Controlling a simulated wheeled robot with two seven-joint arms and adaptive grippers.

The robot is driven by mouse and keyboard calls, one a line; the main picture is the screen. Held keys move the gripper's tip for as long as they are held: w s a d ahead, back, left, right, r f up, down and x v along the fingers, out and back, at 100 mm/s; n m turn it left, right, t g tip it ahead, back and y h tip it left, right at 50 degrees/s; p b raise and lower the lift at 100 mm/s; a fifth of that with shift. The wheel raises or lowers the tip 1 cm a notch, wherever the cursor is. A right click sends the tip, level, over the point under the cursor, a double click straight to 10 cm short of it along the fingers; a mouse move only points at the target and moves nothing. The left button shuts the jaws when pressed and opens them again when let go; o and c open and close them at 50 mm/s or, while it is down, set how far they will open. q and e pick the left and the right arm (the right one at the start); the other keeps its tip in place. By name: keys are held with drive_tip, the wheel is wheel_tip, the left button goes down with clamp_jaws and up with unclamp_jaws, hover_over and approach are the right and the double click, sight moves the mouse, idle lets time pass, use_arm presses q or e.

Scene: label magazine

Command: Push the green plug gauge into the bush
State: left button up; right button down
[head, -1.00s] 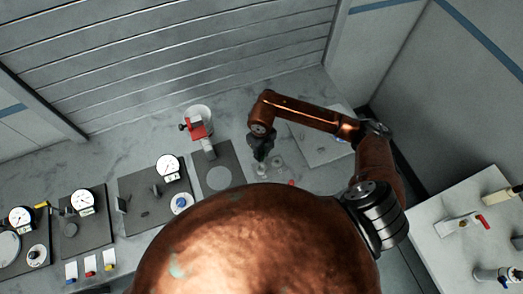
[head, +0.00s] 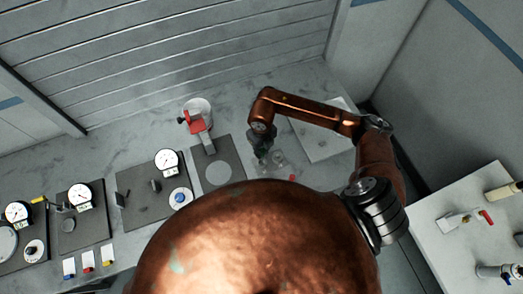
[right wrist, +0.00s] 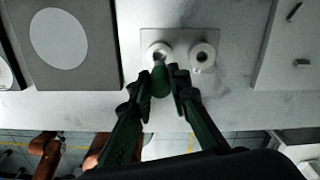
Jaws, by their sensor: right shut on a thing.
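The green plug gauge (right wrist: 160,82) is between the fingertips of my right gripper (right wrist: 165,84) in the right wrist view. My right gripper is shut on it. Two pale ring-shaped bushes sit side by side on a light plate (right wrist: 180,36). The left bush (right wrist: 158,52) is just beyond the gauge in the picture, and its near edge is partly covered. The right bush (right wrist: 202,57) shows its dark bore. I cannot tell whether the gauge touches the left bush. In the head view my right gripper (head: 262,152) is over the bench. My left gripper is out of view.
A dark plate with a pale disc (head: 217,173) and a red-topped stand (head: 197,122) are left of the gripper. Dial gauges (head: 167,161) stand further left. A pale panel (head: 325,138) lies right of the gripper. A side table (head: 450,245) is at the right.

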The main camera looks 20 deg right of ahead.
sight(262, 151)
drive_tip(key=shift+f+b, duration=1.25)
drive_tip(key=shift+f, duration=0.5)
drive_tip(key=shift+b, duration=0.6)
idle(0.4)
drive_tip(key=shift+f+b, duration=1.8)
drive_tip(key=shift+f, duration=0.25)
drive_tip(key=c, duration=1.7)
unclamp_jaws()
drive_tip(key=shift+c, duration=0.2)
wheel_tip(262, 151, up, 12)
drive_tip(key=shift+r, duration=0.1)
